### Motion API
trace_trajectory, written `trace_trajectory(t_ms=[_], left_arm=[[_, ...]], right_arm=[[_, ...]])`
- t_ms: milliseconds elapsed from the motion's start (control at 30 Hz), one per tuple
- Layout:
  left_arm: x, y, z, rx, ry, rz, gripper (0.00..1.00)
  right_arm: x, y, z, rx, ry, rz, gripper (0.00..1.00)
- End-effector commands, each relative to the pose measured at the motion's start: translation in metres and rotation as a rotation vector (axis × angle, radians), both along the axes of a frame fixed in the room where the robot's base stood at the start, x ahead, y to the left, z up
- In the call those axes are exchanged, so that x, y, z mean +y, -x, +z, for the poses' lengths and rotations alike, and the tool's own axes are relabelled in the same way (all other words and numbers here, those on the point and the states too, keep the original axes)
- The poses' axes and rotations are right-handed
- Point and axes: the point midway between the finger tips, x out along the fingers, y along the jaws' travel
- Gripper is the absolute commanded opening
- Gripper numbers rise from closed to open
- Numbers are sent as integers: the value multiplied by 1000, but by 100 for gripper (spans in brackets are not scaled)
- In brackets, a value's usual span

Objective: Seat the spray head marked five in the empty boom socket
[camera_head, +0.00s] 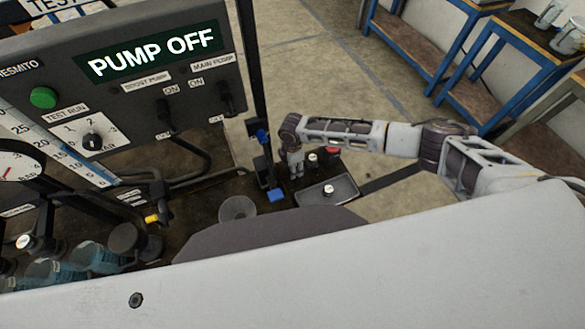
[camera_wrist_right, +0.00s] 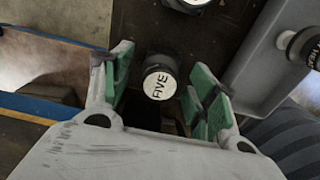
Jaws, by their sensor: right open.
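The spray head marked FIVE (camera_wrist_right: 160,80) shows its white round cap in the right wrist view. My left gripper is not in view. I cannot make out the empty boom socket in either view.
A white-capped head (camera_head: 328,188) lies in the tray. A blue-fitted black post (camera_head: 263,138) stands just left of my right gripper. A round grey dish (camera_head: 237,208) and the PUMP OFF panel (camera_head: 150,62) are further left. A pale surface hides the foreground.

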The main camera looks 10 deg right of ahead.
Motion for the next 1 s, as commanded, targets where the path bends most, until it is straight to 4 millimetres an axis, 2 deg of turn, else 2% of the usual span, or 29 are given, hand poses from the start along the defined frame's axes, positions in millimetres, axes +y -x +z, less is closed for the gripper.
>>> trace_trajectory(t_ms=[167,600,1000], left_arm=[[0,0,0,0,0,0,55],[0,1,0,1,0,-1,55],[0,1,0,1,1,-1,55]], right_arm=[[0,0,0,0,0,0,58],[0,0,0,0,0,-1,1],[0,0,0,0,0,-1,0]])
